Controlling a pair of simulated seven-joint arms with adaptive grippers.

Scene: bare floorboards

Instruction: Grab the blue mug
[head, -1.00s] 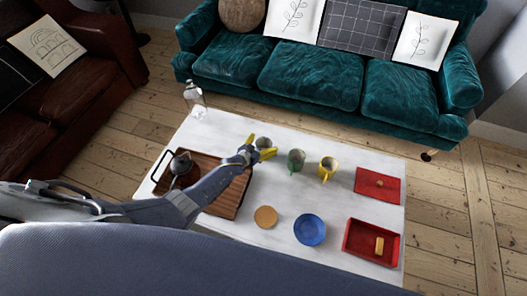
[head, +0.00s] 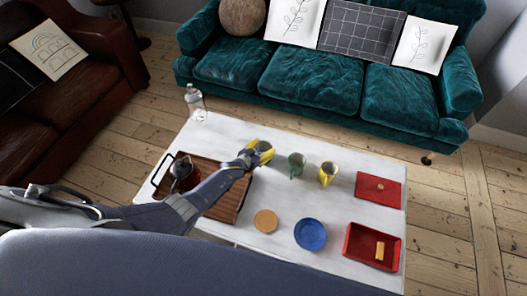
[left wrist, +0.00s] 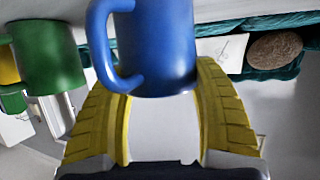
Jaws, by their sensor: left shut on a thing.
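The blue mug (left wrist: 165,45) is large in the left wrist view, its handle towards the left. My left gripper (left wrist: 158,88) has its two yellow fingers on either side of the mug and is shut on it. In the head view the left gripper (head: 257,151) is at the far side of the white table, around the mug (head: 265,146), which is partly hidden by the fingers. I cannot tell whether the mug is lifted off the table. My right gripper is in neither view.
A green mug (head: 296,164) and a yellow mug (head: 327,173) stand close to the right. A wooden tray (head: 228,207) with a dark pot (head: 183,174) lies under my left arm. A glass bottle (head: 195,103) stands at the far left corner.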

